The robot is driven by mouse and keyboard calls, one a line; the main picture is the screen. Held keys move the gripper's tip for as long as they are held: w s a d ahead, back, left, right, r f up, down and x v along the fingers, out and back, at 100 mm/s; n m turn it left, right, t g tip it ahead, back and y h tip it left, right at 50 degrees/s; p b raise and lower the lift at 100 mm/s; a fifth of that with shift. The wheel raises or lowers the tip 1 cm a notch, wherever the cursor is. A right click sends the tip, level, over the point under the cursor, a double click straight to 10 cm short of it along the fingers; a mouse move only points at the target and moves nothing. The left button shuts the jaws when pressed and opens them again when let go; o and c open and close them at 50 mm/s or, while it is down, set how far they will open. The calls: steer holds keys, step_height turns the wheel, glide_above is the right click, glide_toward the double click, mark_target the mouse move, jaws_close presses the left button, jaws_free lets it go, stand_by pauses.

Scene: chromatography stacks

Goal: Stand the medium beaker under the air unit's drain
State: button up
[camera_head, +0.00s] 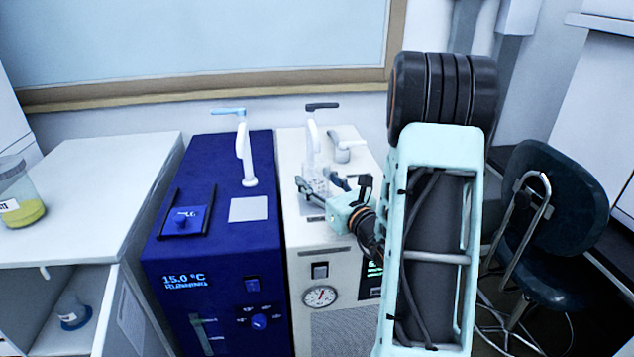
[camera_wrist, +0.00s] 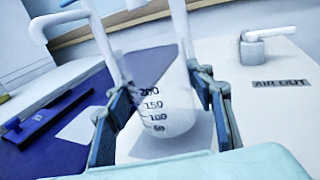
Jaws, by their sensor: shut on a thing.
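The medium beaker, clear with printed marks up to 200, shows in the wrist view (camera_wrist: 152,92) and small in the head view (camera_head: 314,187). My gripper (camera_head: 318,188) is shut on it, one finger on each side, and it looks nearly upright. It is over the top of the white air unit (camera_head: 302,262), by the white drain tap (camera_head: 312,140) with a dark lever. A grey plate (camera_wrist: 195,135) lies on the unit's top around the beaker's base. I cannot tell whether the base touches it or whether the mouth is centred under the spout.
A blue unit (camera_head: 223,253) with a blue-levered tap (camera_head: 245,155) stands close on the left. An "AIR OUT" label (camera_wrist: 281,83) and a grey fitting (camera_head: 341,152) are on the white unit. A container with yellow contents (camera_head: 25,212) stands far left; a chair (camera_head: 555,220) is right.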

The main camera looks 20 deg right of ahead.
steer(key=shift+f, duration=0.1)
steer(key=shift+f+b, duration=0.5)
steer(key=shift+s+f, duration=0.1)
steer(key=shift+f, duration=0.05)
steer(key=o, duration=1.2)
